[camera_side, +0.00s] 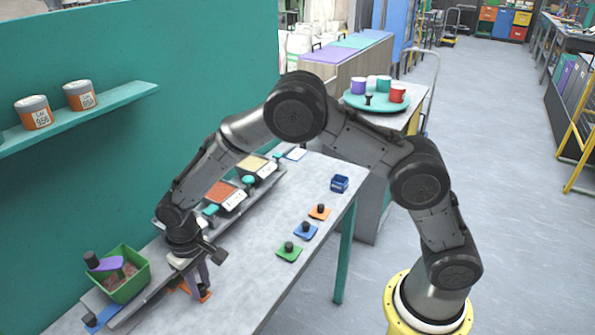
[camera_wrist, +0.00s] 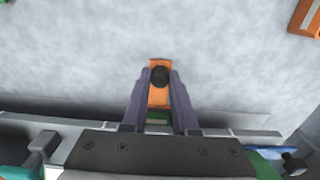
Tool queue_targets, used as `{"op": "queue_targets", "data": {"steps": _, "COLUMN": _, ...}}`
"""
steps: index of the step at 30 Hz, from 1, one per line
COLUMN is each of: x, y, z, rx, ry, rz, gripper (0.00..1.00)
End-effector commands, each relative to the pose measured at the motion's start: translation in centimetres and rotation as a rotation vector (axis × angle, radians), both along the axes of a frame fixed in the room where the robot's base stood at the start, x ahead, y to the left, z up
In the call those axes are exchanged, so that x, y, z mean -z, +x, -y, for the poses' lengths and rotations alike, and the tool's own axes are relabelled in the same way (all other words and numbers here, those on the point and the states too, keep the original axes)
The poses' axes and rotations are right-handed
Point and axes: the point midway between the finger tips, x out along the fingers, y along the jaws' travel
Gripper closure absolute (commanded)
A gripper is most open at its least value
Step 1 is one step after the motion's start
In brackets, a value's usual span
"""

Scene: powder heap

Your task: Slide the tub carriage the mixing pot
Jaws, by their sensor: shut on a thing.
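A green square tub (camera_side: 125,275) with brownish powder stands at the front left on a grey rail (camera_side: 145,303). A purple piece with a black knob (camera_side: 103,262) lies across its top. My gripper (camera_side: 200,287) points down beside the rail, right of the tub. In the wrist view its purple fingers (camera_wrist: 160,85) are closed on the black knob (camera_wrist: 159,75) of an orange plate (camera_wrist: 159,97), which is partly hidden by the fingers. The orange plate also shows low by the bench in the side view (camera_side: 205,297). I cannot tell which thing is the mixing pot.
Trays of red-orange powder (camera_side: 222,193) and yellow powder (camera_side: 252,165) stand along the rail behind my gripper. Green (camera_side: 289,252), blue (camera_side: 306,231) and orange (camera_side: 320,212) knobbed plates and a blue box (camera_side: 340,184) lie right. The bench front is clear.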

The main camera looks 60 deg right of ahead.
Motion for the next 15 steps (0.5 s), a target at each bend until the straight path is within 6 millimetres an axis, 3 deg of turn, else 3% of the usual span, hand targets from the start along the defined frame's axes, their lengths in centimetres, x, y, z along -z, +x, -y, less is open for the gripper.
{"op": "queue_targets", "data": {"steps": 15, "x": -0.3, "y": 0.4, "z": -3.9, "rx": -0.003, "ry": 0.006, "rz": 0.014, "gripper": 1.0}}
